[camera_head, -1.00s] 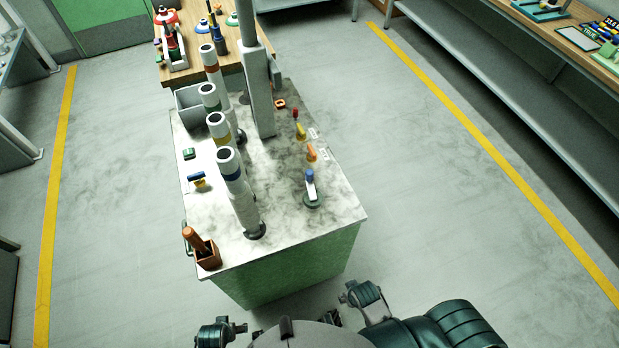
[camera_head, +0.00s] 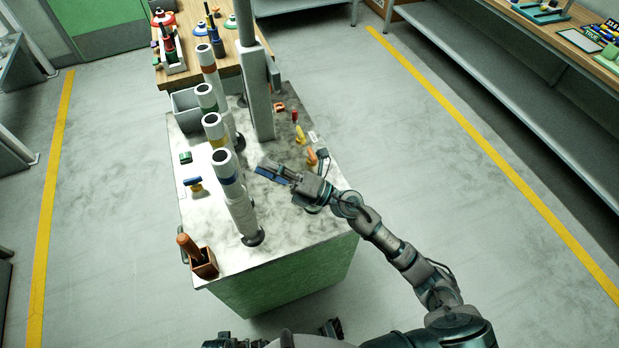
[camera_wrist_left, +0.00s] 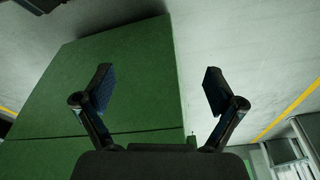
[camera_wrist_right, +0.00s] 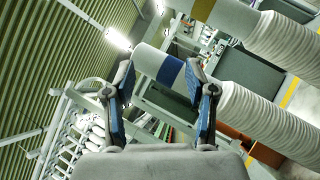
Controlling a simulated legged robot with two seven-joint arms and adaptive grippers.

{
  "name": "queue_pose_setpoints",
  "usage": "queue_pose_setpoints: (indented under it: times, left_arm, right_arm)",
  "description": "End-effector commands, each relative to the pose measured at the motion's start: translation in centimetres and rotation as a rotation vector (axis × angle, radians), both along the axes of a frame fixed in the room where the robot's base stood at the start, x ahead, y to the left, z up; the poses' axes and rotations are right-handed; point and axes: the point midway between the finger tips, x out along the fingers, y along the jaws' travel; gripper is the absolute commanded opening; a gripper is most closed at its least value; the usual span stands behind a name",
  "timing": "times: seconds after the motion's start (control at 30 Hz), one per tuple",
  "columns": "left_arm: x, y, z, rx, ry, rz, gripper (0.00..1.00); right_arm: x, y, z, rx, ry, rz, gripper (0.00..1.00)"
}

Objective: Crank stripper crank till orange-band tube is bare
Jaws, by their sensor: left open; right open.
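A row of upright white tubes stands on the bench. The farthest tube's band (camera_head: 208,70) looks orange-red; nearer tubes have green, yellow and blue bands (camera_head: 228,178). Cranks with red (camera_head: 294,116), yellow (camera_head: 300,134) and orange (camera_head: 311,157) handles line the bench's right side. The blue-handled crank is mostly hidden behind my right wrist. My right gripper (camera_head: 272,172) is open and empty above the bench, between the tubes and cranks. In the right wrist view (camera_wrist_right: 158,68), the blue-banded tube shows beyond its fingers. My left gripper (camera_wrist_left: 156,78) is open and empty beside the green bench side.
A brown box with an orange-brown handled tool (camera_head: 203,262) sits at the near left bench corner. A grey post (camera_head: 258,95) and grey bin (camera_head: 187,110) stand at the far end. A wooden table (camera_head: 185,78) adjoins behind. Floor on both sides is clear.

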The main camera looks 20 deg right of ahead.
Motion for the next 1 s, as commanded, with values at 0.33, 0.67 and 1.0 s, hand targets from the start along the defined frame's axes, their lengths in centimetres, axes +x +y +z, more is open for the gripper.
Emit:
queue_pose_setpoints:
  times: [0.33,0.67,1.0]
  left_arm:
    - [-3.1,0.3,-8.4,0.004,0.039,-0.007,0.94]
    - [-4.4,0.5,-11.0,0.003,0.047,-0.009,0.94]
    - [-4.0,0.4,-10.4,0.003,0.044,-0.008,0.94]
  right_arm:
    - [4.5,-6.5,-10.3,-1.350,-0.289,0.286,0.56]
    - [7.4,-17.6,-10.3,-1.833,-0.106,0.260,0.56]
    - [9.1,-15.9,-16.3,-1.831,-0.105,0.265,0.56]
